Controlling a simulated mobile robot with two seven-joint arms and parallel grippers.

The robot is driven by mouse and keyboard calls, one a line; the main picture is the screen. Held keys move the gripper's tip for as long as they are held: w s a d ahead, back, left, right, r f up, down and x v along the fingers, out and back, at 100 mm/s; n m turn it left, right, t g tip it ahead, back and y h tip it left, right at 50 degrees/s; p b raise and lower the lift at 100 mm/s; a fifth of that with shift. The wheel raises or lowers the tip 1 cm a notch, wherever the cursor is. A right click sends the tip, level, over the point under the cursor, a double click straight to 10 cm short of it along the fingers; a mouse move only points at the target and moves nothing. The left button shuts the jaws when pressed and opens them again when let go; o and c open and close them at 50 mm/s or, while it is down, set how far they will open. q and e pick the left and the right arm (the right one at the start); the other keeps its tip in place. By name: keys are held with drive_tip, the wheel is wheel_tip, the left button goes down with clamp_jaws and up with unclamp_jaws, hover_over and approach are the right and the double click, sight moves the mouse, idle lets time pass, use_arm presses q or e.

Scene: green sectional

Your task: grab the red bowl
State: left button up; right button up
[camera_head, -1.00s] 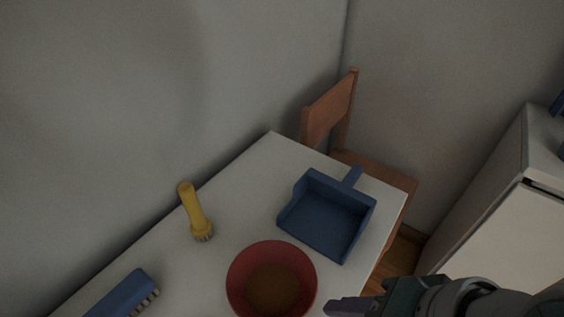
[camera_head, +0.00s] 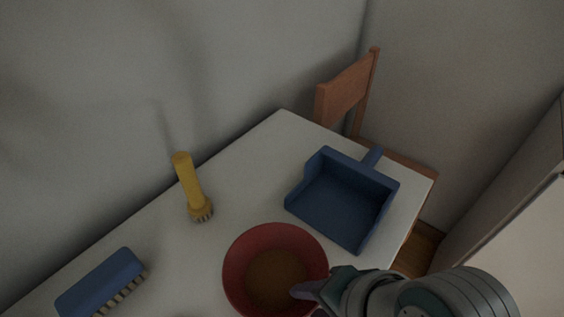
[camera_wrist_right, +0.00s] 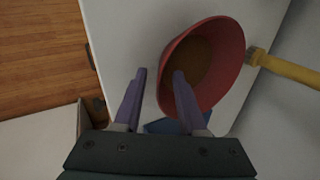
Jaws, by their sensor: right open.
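The red bowl (camera_head: 236,268) stands upright on the white table, with a brownish inside. It also shows in the right wrist view (camera_wrist_right: 223,55). My right gripper (camera_head: 308,300) comes in from the lower right, at the bowl's right side. In the right wrist view its two purple fingers (camera_wrist_right: 160,75) are apart. One finger overlaps the bowl's inside and the other lies outside it, with the near wall of the bowl between them. I cannot tell whether either finger touches the bowl. My left gripper is not in view.
On the table (camera_head: 150,228) are a blue dustpan (camera_head: 340,205), a yellow-handled brush (camera_head: 190,185) and a blue brush (camera_head: 98,283). A wooden chair (camera_head: 345,92) stands behind the far corner. A pale cabinet-like unit (camera_head: 520,235) is at the right, and walls close off the back.

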drive_tip(key=shift+c, duration=0.3)
clamp_jaws()
idle(1.2)
